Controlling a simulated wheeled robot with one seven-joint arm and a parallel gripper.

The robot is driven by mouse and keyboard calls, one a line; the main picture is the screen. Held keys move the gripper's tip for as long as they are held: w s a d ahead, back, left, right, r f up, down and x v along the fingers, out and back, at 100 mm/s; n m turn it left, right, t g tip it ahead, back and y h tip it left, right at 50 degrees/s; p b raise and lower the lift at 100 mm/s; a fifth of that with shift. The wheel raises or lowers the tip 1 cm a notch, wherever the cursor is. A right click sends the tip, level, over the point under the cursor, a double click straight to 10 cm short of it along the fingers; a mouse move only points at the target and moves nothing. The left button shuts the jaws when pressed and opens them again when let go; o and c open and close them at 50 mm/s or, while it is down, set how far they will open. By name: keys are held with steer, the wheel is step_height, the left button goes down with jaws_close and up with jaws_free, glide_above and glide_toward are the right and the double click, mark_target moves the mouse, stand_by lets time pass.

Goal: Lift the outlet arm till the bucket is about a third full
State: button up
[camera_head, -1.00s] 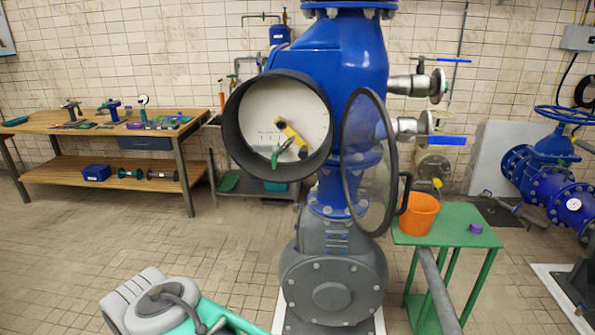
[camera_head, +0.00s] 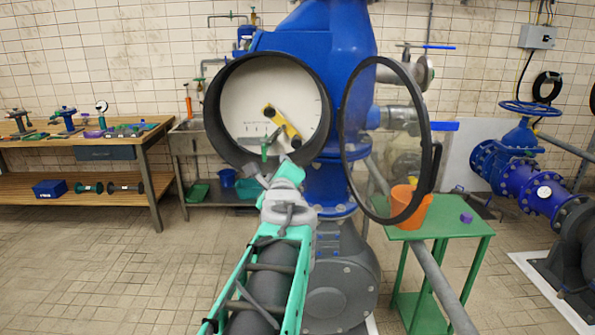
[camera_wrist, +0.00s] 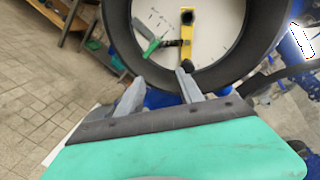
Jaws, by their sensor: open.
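The orange bucket (camera_head: 411,212) stands upright on a green stand, partly behind the open glass cover; I cannot see its fill level. Above it, a metal outlet (camera_head: 398,118) with a blue lever (camera_head: 444,126) juts from the blue pump body. In the round black-rimmed housing (camera_head: 222,135) sit a yellow arm (camera_head: 282,124) and a green-handled lever (camera_head: 268,145). Both also show in the wrist view, yellow (camera_wrist: 186,45) and green (camera_wrist: 150,48). My gripper (camera_head: 272,168) is open and empty just in front of the housing's lower rim; its fingers (camera_wrist: 160,92) point towards the levers.
The hinged round glass cover (camera_head: 346,150) stands open right of the housing. A green stand (camera_head: 440,232) carries the bucket and a small purple piece (camera_head: 466,217). A wooden workbench (camera_head: 140,135) with tools is at left. The tiled floor at left is clear.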

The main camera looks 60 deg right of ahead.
mark_target(296, 145)
steer(key=s+d+r+m+h, duration=0.2)
steer(key=s+d+m, duration=0.1)
steer(key=s, duration=0.1)
steer(key=shift+g, duration=0.4)
steer(key=p+x, duration=0.2)
steer(key=x, duration=1)
steer(key=shift+w+d+f+p, duration=0.2)
steer(key=shift+w+p, duration=0.1)
steer(key=shift+c, duration=0.3)
jaws_close()
